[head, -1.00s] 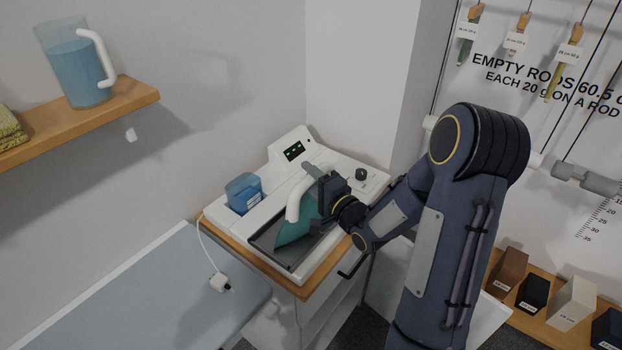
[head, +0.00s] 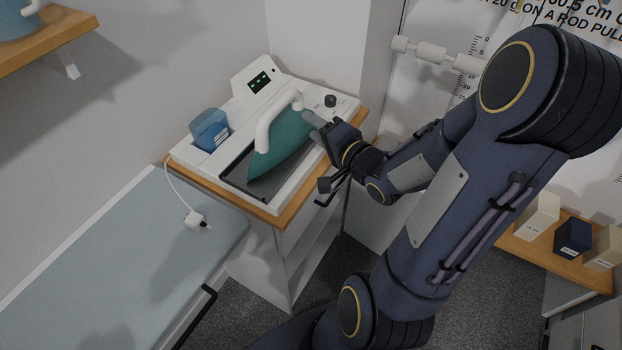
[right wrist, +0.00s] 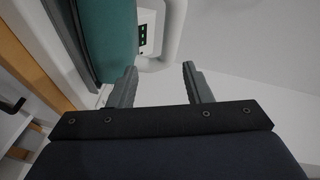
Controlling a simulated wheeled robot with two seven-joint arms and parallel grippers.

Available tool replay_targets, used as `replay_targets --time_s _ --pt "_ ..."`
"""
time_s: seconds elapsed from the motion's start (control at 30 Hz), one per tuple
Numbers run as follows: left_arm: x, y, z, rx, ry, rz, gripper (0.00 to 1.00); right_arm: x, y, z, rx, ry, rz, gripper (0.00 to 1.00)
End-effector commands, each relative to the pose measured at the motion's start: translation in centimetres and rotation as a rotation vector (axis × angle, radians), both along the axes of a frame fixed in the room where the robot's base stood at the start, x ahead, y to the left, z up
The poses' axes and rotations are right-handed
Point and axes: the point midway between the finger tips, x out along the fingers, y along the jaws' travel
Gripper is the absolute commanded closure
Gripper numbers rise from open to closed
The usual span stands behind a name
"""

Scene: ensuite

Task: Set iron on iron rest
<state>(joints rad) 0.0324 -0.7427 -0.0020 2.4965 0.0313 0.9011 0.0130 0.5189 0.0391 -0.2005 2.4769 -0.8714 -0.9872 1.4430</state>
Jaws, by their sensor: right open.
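The iron (head: 284,146) has a teal body and a white handle (head: 268,122). It lies on the dark iron rest (head: 238,172), a recessed plate in the white station on the cabinet. My right gripper (head: 312,126) is open just to the right of the iron, apart from the handle as far as I can tell. In the right wrist view the open fingers (right wrist: 158,86) are empty, with the teal iron body (right wrist: 108,36) at the left and the white handle (right wrist: 172,32) beyond the fingertips. My left gripper is not in view.
A blue water container (head: 210,130) sits in the station left of the iron. A small display (head: 259,81) and a dark knob (head: 330,100) are at its back. The ironing board (head: 120,255) is at the left with a corded white plug (head: 194,219). A wooden shelf (head: 50,42) is at upper left.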

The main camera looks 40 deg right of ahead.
Motion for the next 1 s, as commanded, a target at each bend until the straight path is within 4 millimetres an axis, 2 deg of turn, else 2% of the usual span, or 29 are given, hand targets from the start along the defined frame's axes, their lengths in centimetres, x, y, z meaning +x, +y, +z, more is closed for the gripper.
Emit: replay_targets --time_s 0.03,0.17,0.27,0.43,0.5,0.63,0.77,1.0 --pt "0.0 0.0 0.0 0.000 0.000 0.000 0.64 0.0 -0.1 0.7 -0.102 0.048 -0.022 0.55" --pt "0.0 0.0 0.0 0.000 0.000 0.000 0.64 -1.6 0.1 0.7 -0.348 0.259 -0.038 0.55" --pt "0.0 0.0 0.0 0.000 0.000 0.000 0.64 -4.1 1.7 0.5 -0.483 0.422 0.042 0.55" --pt "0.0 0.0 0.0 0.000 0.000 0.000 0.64 -9.9 7.1 0.1 -0.635 0.610 0.353 0.55" --pt "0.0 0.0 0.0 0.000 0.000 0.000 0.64 -12.3 9.4 0.1 -0.676 0.637 0.503 0.55" --pt "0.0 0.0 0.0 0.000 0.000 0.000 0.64 -15.8 12.6 0.2 -0.730 0.641 0.720 0.55" --pt "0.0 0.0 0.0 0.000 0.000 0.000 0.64 -17.5 13.9 0.3 -0.753 0.633 0.823 0.55" --pt "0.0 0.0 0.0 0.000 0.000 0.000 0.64 -17.7 14.0 0.3 -0.755 0.635 0.835 0.55"
